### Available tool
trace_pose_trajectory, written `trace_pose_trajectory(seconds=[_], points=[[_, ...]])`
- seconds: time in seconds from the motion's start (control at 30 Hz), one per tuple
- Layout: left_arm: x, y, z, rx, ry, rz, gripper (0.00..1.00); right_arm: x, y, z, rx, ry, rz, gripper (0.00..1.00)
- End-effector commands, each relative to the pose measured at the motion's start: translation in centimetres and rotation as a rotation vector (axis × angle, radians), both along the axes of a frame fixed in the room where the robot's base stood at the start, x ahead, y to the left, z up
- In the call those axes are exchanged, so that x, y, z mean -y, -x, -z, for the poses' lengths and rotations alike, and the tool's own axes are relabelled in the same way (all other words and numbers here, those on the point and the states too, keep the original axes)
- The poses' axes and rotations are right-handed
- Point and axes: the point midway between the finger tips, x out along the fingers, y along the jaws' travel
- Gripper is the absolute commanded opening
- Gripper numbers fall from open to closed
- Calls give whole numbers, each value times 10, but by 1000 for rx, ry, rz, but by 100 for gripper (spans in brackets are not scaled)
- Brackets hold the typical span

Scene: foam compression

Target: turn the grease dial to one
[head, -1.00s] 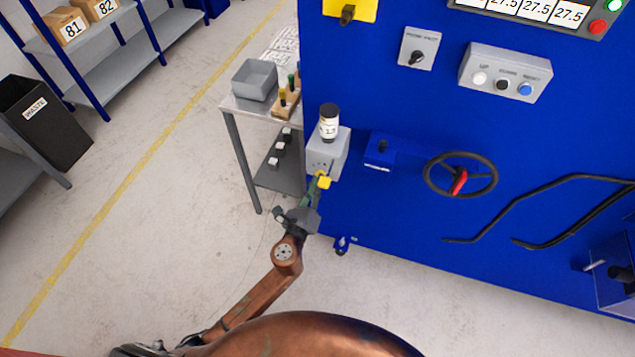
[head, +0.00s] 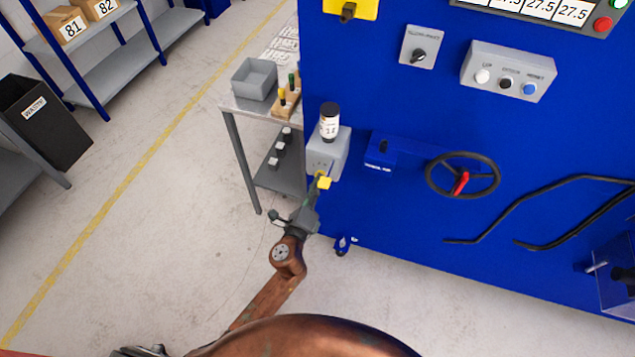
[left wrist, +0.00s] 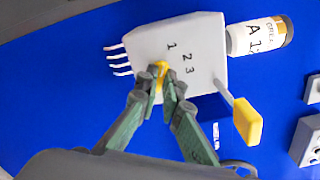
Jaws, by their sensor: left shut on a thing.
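The grey grease box (head: 326,155) is on the blue machine's left edge, with a dark-capped bottle (head: 330,122) on top. In the left wrist view its face (left wrist: 200,40) carries the numbers 1, 2 and 3. A small yellow dial (left wrist: 161,68) sits beside the numbers. My left gripper (left wrist: 162,84) is shut on this dial, its green fingers on either side. The fingers hide much of the dial, so I cannot tell which number it points to. A lever with a yellow handle (left wrist: 247,121) sticks out of the box, right of the fingers. My right gripper is not in view.
Right of the box, the blue panel (head: 400,270) holds a small blue unit (head: 381,150), a black handwheel (head: 462,176) and bent dark rails (head: 510,207). A metal side table (head: 240,104) with a grey bin stands close on the left. Open floor lies further left.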

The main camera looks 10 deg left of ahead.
Motion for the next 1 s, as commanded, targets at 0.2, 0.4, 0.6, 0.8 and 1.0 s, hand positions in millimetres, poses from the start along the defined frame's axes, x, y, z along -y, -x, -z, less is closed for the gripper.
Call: trace_pose_trajectory(seconds=[0.2, 0.4, 0.6, 0.8, 1.0], points=[[0, 0, 1, -2, 2, 0, 7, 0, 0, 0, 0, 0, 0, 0], [0, 0, 1, -1, 1, 0, 21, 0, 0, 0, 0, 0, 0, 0], [0, 0, 0, -1, 0, 0, 24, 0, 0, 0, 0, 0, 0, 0], [-1, 5, 1, -2, 0, 0, 24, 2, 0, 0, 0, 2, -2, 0], [-5, 36, 2, -4, 0, -1, 24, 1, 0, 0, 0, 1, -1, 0]])
